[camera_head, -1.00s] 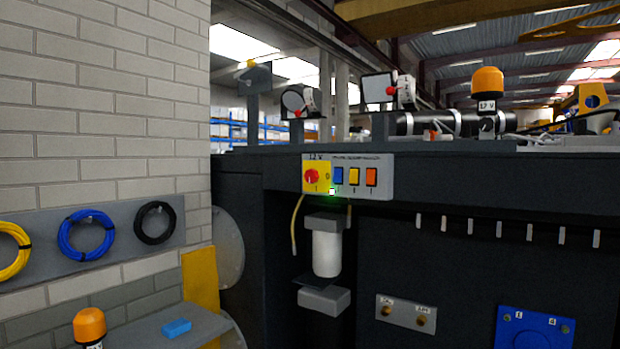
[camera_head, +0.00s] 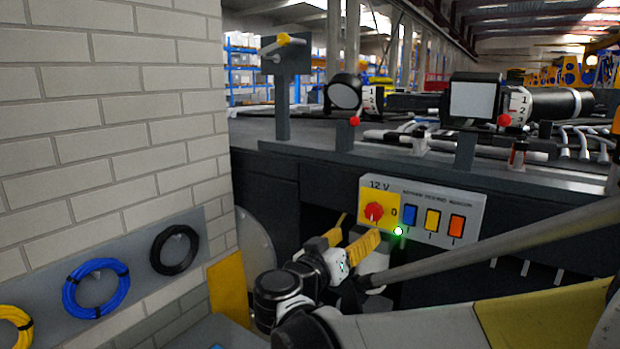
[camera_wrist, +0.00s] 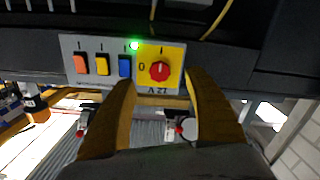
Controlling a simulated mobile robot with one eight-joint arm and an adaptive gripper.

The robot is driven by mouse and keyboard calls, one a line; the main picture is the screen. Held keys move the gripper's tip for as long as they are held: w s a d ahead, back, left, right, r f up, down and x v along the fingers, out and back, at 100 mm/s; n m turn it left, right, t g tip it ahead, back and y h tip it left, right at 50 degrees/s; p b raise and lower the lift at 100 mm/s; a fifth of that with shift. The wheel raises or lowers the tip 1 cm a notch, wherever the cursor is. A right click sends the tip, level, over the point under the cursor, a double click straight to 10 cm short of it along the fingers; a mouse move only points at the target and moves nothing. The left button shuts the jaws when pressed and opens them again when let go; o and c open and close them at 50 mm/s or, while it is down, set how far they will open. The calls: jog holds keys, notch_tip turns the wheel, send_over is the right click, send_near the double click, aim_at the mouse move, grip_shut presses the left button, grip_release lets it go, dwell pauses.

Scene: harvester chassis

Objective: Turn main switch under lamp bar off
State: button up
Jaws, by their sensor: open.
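The main switch is a red rotary knob (camera_head: 374,212) on a yellow plate marked 12 V, at the left end of a light grey panel (camera_head: 473,205). A 0 stands beside it. A green light (camera_head: 398,231) glows at the plate's corner. My gripper (camera_head: 357,226) is open just below and in front of the knob, its yellow fingers apart and pointing at it. In the wrist view, which is upside down, the knob (camera_wrist: 159,71) lies between the fingertips (camera_wrist: 159,78), with nothing gripped. The knob's pointer is too small to read surely.
Blue, yellow and orange rockers (camera_head: 432,219) sit right beside the main switch. Two lamps (camera_head: 345,95) with small red knobs stand above on the chassis. A brick wall (camera_head: 120,120) with cable coils (camera_head: 95,283) is at left. A yellow cable hangs below the panel.

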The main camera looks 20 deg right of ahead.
aim_at(372, 213)
jog(key=x, duration=0.3)
jog(key=r+x, duration=0.1)
jog(key=x, duration=0.3)
jog(key=p+x, duration=0.1)
jog(key=x, duration=0.2)
jog(key=shift+w+d+r, duration=0.2)
jog(key=shift+d+r, duration=0.05)
jog(key=shift+r, duration=0.15)
jog(key=c, duration=1.2)
